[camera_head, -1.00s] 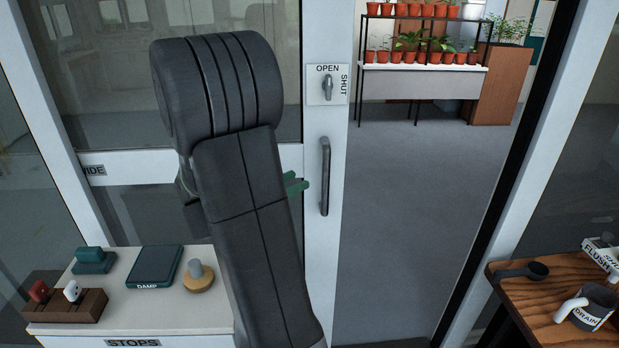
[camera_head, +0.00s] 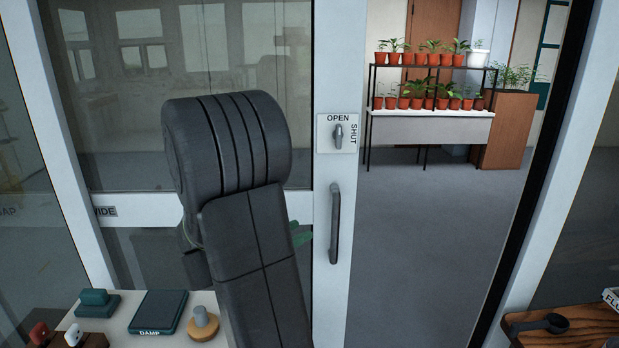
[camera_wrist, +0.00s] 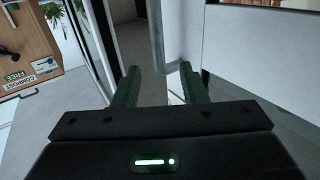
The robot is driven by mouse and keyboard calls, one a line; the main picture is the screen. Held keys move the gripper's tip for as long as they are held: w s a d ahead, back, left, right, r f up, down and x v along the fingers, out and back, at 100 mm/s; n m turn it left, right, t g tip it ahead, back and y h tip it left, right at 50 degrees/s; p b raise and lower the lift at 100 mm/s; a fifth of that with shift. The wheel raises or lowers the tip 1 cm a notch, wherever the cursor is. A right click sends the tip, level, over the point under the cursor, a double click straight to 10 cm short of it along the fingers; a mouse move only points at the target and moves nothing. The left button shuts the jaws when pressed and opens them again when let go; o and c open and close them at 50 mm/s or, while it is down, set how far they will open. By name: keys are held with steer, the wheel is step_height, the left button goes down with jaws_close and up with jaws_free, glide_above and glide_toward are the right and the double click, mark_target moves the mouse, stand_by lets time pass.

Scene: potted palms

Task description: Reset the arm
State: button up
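My arm stands upright in the middle of the head view and hides most of my gripper. Green fingertips (camera_head: 301,233) show just left of the door's grey handle (camera_head: 334,224). In the wrist view my gripper (camera_wrist: 160,82) has its two green fingers apart with nothing held between them. The handle (camera_wrist: 157,35) shows beyond the fingertips, apart from them as far as I can tell. The white-framed glass door (camera_head: 333,290) has a knob (camera_head: 338,135) on a plate marked OPEN and SHUT; the knob is upright, toward OPEN.
The doorway right of the door stands open onto clear grey floor (camera_head: 420,240). Potted plants (camera_head: 430,90) fill a far rack. A white stand at lower left carries a DAMP pad (camera_head: 158,312) and a knob on a wooden base (camera_head: 203,323). A wooden table (camera_head: 575,325) stands at lower right.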

steer(key=p+x, duration=0.1)
steer(key=x, duration=1.1)
steer(key=shift+s+f, duration=0.1)
